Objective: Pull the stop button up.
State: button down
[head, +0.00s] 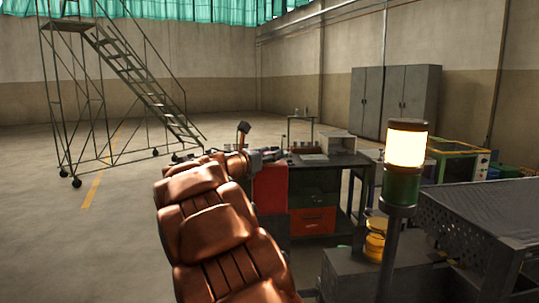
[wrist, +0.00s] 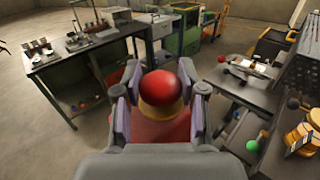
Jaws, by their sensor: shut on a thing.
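The stop button (wrist: 161,86) is a round red knob on a yellowish collar, seen in the wrist view at the centre. A red surface shows below the collar, mostly hidden by the gripper. In the head view, my gripper (head: 268,156) is small and far off, above a red panel (head: 270,190). The button cannot be made out there. I cannot tell how far up the button stands.
A dark workbench (head: 342,160) with small items stands behind the gripper. A lit signal lamp (head: 406,145) and a perforated grey table (head: 490,215) are at right. A rolling staircase (head: 130,70) stands at left.

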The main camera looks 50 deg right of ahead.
jog(key=shift+r+p, duration=0.8)
jog(key=shift+p, duration=0.4)
jog(key=c, duration=0.6)
grip_release()
jog(key=shift+c, duration=0.2)
jog(key=shift+f, duration=0.1)
jog(key=shift+a, duration=0.1)
jog(key=s+a, duration=0.1)
jog(key=a, duration=1)
jog(key=shift+a, duration=0.4)
